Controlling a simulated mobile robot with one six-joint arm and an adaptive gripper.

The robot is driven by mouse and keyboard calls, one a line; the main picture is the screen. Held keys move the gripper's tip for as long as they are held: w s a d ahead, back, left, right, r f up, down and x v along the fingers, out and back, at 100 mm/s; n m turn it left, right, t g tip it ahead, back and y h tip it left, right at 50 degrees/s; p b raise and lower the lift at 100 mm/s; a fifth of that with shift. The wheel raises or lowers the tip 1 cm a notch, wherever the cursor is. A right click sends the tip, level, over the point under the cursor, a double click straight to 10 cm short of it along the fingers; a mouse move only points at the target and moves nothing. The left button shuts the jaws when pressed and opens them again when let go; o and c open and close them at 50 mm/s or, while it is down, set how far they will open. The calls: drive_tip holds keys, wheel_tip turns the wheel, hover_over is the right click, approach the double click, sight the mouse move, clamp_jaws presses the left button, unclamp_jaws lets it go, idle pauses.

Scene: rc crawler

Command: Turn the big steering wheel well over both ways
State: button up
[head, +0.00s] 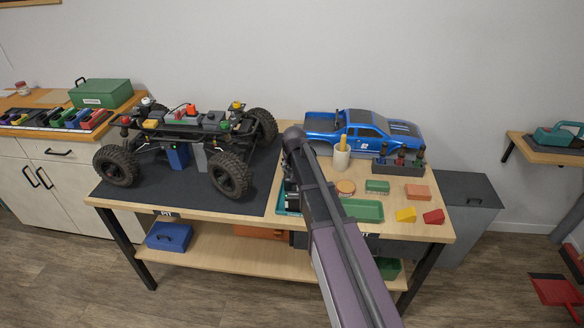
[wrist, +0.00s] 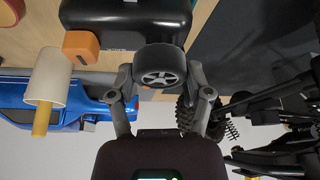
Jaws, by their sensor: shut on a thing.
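In the wrist view, a thick black wheel (wrist: 161,58) with a grey spoked hub sits between the two fingers of my gripper (wrist: 161,76). The fingers press on it from both sides. The wheel is beside a dark housing (wrist: 125,12), which has small pale lettering along its near edge. An orange block (wrist: 80,46) is beside the housing. In the head view my arm covers most of this spot, so the wheel and its hold cannot be made out there.
A crawler chassis (head: 190,118) with big tyres stands on a dark mat (head: 190,184), left of my arm.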

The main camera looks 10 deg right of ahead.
idle(0.3)
drive_tip(key=o, duration=1.2)
drive_tip(key=shift+c, duration=0.2)
drive_tip(key=shift+n, duration=0.3)
drive_tip(key=shift+w+d+n+y, duration=0.1)
drive_tip(key=shift+n+y, duration=0.7)
drive_tip(key=shift+n, duration=1)
drive_tip(key=shift+n+g+y, duration=0.5)
drive_tip(key=shift+n+y, duration=0.3)
drive_tip(key=shift+n, duration=1.4)
drive_tip(key=p+v, duration=1.2)
drive_tip(key=v, duration=0.1)
drive_tip(key=shift+r+p, duration=0.35)
drive_tip(key=shift+p, duration=0.05)
drive_tip(key=shift+d, duration=0.1)
